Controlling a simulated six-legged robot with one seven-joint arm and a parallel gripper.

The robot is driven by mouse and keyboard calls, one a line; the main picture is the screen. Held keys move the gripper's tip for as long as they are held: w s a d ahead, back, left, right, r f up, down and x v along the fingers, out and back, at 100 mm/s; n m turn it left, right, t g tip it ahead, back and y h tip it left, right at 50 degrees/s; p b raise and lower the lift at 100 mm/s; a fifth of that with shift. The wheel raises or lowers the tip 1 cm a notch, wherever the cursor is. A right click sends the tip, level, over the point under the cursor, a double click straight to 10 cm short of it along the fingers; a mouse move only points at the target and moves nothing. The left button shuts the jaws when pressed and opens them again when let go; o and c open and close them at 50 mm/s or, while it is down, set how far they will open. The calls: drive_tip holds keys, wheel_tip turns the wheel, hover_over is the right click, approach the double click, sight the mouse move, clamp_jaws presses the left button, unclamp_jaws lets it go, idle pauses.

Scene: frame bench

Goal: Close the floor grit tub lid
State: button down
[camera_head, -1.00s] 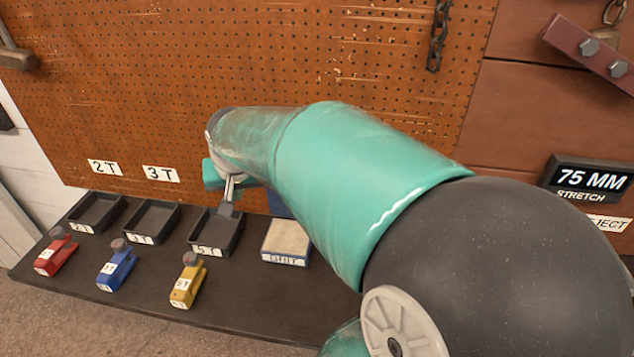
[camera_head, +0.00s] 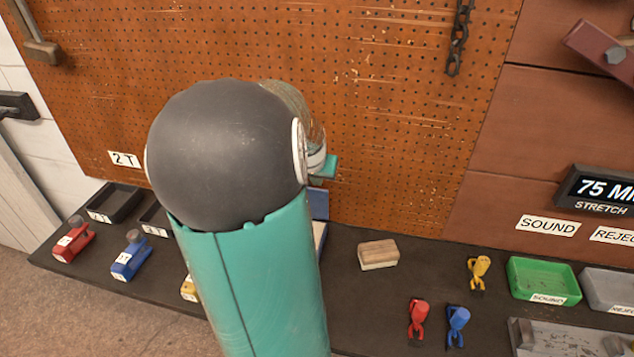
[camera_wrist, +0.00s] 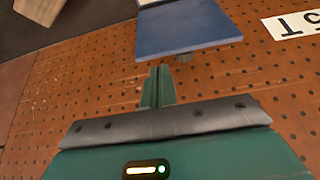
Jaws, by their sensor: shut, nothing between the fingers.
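The blue lid (camera_head: 318,204) of the grit tub stands raised at the back of the tub, against the pegboard side. The tub (camera_head: 320,236) sits on the bench, and my arm hides most of it in the head view. In the wrist view the lid (camera_wrist: 190,28) is a flat blue panel at the top. My gripper (camera_wrist: 158,72) is shut and empty, its fingertips pointing toward the lid's near edge. I cannot tell whether they touch it. In the head view the fingertips are hidden; only a teal part of the gripper shows beside my arm.
A wooden block (camera_head: 378,254) lies right of the tub. More small tools (camera_head: 458,322) and a green tray (camera_head: 543,281) are at right. The pegboard (camera_head: 390,120) rises close behind.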

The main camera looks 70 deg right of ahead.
drive_tip(key=shift+x, duration=1.4)
drive_tip(key=shift+a, duration=0.15)
